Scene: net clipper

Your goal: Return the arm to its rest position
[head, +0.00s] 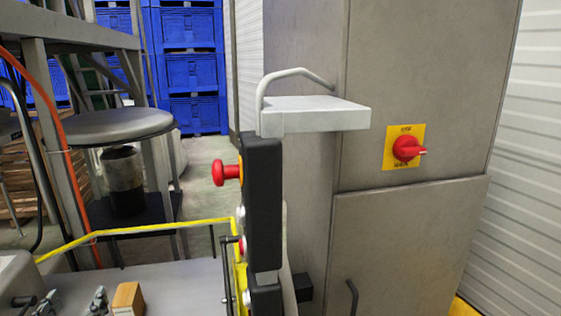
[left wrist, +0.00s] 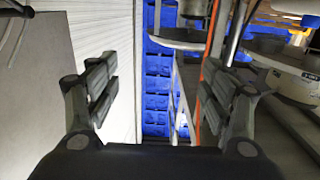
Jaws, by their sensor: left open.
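My left gripper (left wrist: 160,82) shows in the left wrist view with its two dark fingers spread wide apart. Nothing is between the fingers. Beyond the gap, well away from the fingers, are stacked blue crates. In the head view I cannot clearly make out the left gripper or its arm. My right gripper shows in neither view.
A black control box (head: 263,205) with a red button (head: 225,172) stands before a grey cabinet (head: 412,245) with a red rotary switch (head: 406,149). A stool (head: 112,127), yellow rail (head: 150,230) and blue crates (head: 191,72) are left. A wooden block (head: 127,298) is low.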

